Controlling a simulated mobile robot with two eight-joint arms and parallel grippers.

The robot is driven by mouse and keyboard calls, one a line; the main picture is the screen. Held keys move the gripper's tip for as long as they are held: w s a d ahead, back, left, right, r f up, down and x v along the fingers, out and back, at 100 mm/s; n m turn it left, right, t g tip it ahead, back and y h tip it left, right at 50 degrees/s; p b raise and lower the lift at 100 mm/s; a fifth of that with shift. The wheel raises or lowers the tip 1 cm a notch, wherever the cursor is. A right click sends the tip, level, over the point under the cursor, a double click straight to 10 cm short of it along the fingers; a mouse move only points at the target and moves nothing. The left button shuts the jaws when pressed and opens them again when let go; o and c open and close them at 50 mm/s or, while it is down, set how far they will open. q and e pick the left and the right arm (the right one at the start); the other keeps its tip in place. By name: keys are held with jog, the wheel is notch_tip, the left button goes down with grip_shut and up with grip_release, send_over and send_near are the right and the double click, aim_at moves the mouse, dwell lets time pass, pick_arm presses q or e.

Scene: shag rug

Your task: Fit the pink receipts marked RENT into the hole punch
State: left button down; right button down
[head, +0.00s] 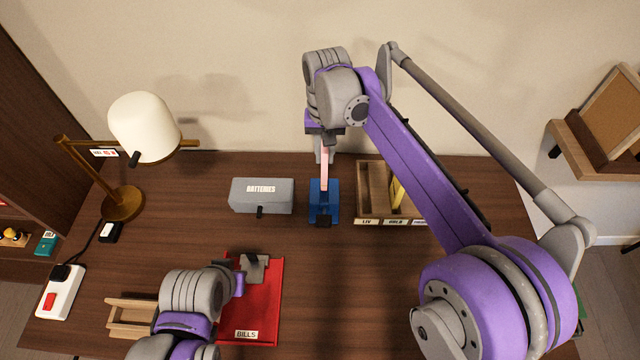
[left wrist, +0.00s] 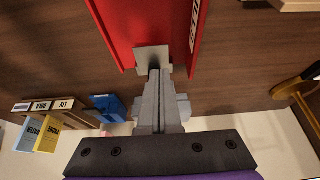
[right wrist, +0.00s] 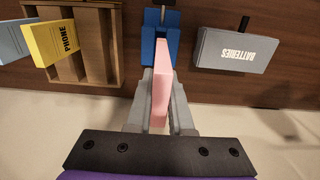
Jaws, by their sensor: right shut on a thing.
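The pink receipts (right wrist: 160,97) are a thin upright slab seen nearly edge-on in the right wrist view; no RENT mark shows. My right gripper (right wrist: 162,82) is shut on them. In the head view the pink receipts (head: 325,172) stand over the back of the blue hole punch (head: 322,205), which also shows in the right wrist view (right wrist: 161,38). Their far end meets the punch in the picture; I cannot tell whether it is inside the slot. My left gripper (left wrist: 160,74) has its fingers together at a grey plate on the red BILLS folder (head: 265,310).
A grey BATTERIES box (head: 262,194) stands left of the punch, and a wooden sorter (head: 370,190) with labelled compartments and upright cards close on its right. A lamp (head: 143,125) and power strip (head: 60,290) are at the left. Desk in front of the punch is clear.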

aim_at(325, 175)
pick_arm(q)
jog(key=shift+s+d+f, duration=0.1)
jog(key=shift+f, duration=0.15)
pick_arm(e)
notch_tip(325, 175, down, 3)
jog(key=shift+d+f, duration=0.1)
pick_arm(q)
jog(key=shift+f+b, duration=0.2)
jog(key=shift+b, duration=0.15)
pick_arm(e)
jog(key=shift+f, duration=2.35)
pick_arm(q)
jog(key=shift+f, duration=0.1)
pick_arm(e)
jog(key=c, duration=0.8)
grip_release()
jog(key=shift+f, duration=0.1)
